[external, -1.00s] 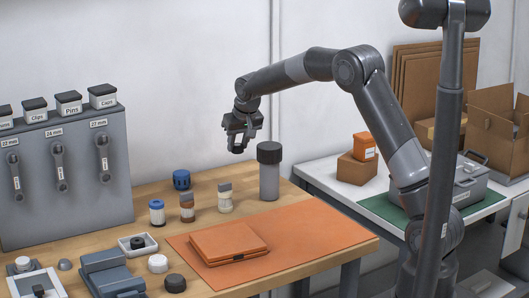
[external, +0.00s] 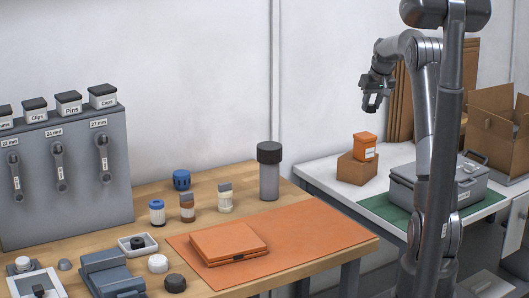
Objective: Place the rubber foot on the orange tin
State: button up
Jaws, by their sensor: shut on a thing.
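My gripper (external: 371,102) is raised above the right-hand table, up and slightly right of the orange tin. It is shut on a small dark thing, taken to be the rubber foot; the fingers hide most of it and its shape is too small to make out. The orange tin (external: 364,147) has a white label and an orange lid. It stands upright on a brown cardboard box (external: 357,169) on the white table. A clear gap separates my gripper from the tin.
A grey toolbox (external: 460,185) on a green mat (external: 391,209) stands right of the tin. The wooden table holds a tall grey cylinder (external: 269,178), an orange case (external: 228,241) and several small parts.

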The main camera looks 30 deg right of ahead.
jog(key=s+d+r, duration=0.2)
jog(key=s+d, duration=0.3)
jog(key=d, duration=0.3)
send_over(364, 134)
jog(key=s, duration=0.1)
notch_tip(364, 134, down, 7)
jog(key=shift+s, duration=0.15)
jog(key=shift+f, duration=2.05)
jog(key=o, duration=0.9)
jog(key=shift+f, duration=0.15)
jog(key=shift+o, duration=0.3)
